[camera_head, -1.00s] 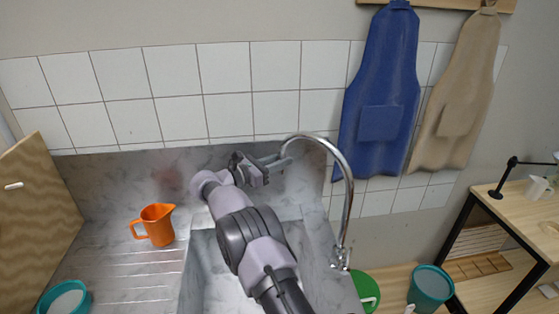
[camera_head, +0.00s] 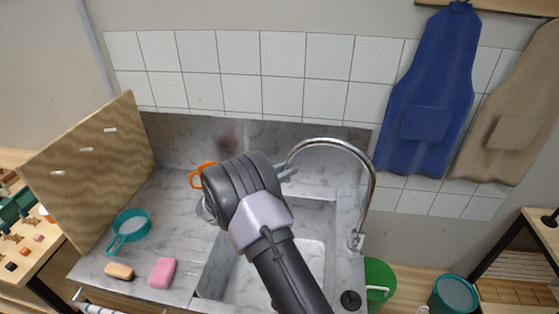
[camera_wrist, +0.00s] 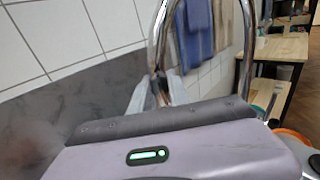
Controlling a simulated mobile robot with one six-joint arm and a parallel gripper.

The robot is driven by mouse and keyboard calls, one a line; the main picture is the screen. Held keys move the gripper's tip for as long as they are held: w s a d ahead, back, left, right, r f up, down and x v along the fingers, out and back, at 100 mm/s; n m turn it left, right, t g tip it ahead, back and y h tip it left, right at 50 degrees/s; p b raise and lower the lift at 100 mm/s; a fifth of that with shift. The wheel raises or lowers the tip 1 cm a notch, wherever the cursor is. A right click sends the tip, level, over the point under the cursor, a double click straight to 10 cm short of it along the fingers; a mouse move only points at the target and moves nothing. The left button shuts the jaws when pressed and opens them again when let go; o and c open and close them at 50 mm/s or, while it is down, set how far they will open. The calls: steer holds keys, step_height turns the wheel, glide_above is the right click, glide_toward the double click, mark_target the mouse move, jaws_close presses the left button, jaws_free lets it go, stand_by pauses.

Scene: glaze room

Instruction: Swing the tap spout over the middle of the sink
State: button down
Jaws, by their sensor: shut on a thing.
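The chrome tap spout (camera_head: 371,185) arches up from its base at the right rim of the sink and bends left, its end over the sink's back part. My gripper (camera_head: 287,170) is shut on the spout near its free end; in the head view my arm hides most of the gripper. In the wrist view my gripper's fingers (camera_wrist: 157,92) close around the chrome spout (camera_wrist: 160,30).
An orange jug (camera_head: 196,178) is partly hidden behind my arm. A teal strainer (camera_head: 131,226), a pink sponge (camera_head: 162,273) and a tan sponge (camera_head: 119,271) lie on the left drainer. A wooden board (camera_head: 92,165) leans at left. Blue and tan aprons hang at right.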

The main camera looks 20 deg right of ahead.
steer(key=shift+s+a+p, duration=0.45)
steer(key=shift+s+a, duration=0.7)
steer(key=shift+s, duration=0.3)
steer(key=c, duration=1.3)
jaws_free()
steer(key=shift+s+d, duration=0.1)
steer(key=shift+d, duration=0.05)
steer(key=p+v, duration=0.1)
steer(key=v, duration=1.6)
steer(key=shift+a, duration=0.35)
